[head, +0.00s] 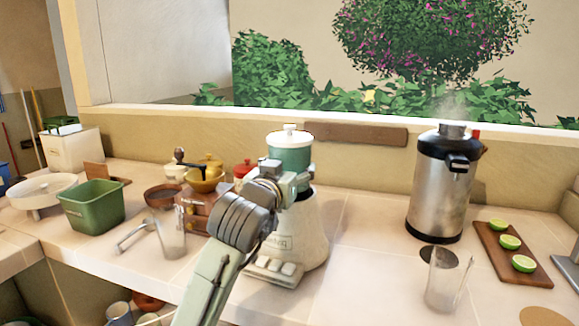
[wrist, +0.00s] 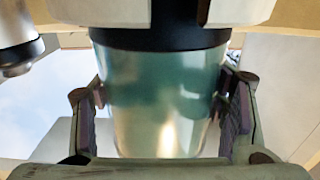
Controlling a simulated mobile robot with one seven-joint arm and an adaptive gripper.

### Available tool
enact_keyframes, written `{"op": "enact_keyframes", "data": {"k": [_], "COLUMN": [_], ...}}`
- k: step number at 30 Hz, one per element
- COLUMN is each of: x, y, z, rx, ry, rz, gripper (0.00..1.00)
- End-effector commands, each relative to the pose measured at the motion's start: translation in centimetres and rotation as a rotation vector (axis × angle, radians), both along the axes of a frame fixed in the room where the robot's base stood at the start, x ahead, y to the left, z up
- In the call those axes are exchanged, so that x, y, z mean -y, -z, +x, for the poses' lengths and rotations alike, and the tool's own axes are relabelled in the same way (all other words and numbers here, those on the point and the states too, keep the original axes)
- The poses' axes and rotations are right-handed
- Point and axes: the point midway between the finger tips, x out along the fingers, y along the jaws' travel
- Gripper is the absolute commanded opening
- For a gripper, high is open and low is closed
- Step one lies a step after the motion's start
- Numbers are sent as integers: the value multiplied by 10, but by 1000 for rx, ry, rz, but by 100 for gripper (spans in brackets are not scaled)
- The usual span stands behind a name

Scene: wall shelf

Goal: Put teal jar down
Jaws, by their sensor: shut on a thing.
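The teal jar (head: 289,157) has a white lid with a knob and stands upright over a white blender base (head: 305,232) on the counter. My gripper (head: 289,186) is around the lower part of the jar and hides where jar and base meet in the head view. In the wrist view the jar (wrist: 158,95) is see-through teal, between the two fingers of my gripper (wrist: 160,112). A black collar (wrist: 158,38) shows at its end, close against a white body. I cannot tell whether the jar is fully seated.
A steel urn (head: 440,190) steams to the right, near a board with limes (head: 509,242) and a clear glass pitcher (head: 445,280). To the left are a wooden grinder (head: 203,208), another clear pitcher (head: 170,235) and a green bin (head: 93,207). Bare tiles lie right of the base.

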Motion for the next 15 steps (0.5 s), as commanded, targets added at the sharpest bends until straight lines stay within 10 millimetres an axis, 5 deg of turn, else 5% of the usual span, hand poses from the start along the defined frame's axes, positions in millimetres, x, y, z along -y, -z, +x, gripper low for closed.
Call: {"op": "enact_keyframes", "data": {"k": [6, 7, 15], "x": [0, 0, 0], "y": [5, 5, 4], "z": [-1, 0, 0], "rx": [4, 1, 0], "ry": [0, 0, 0], "rz": [-1, -1, 0], "gripper": [22, 69, 87]}}
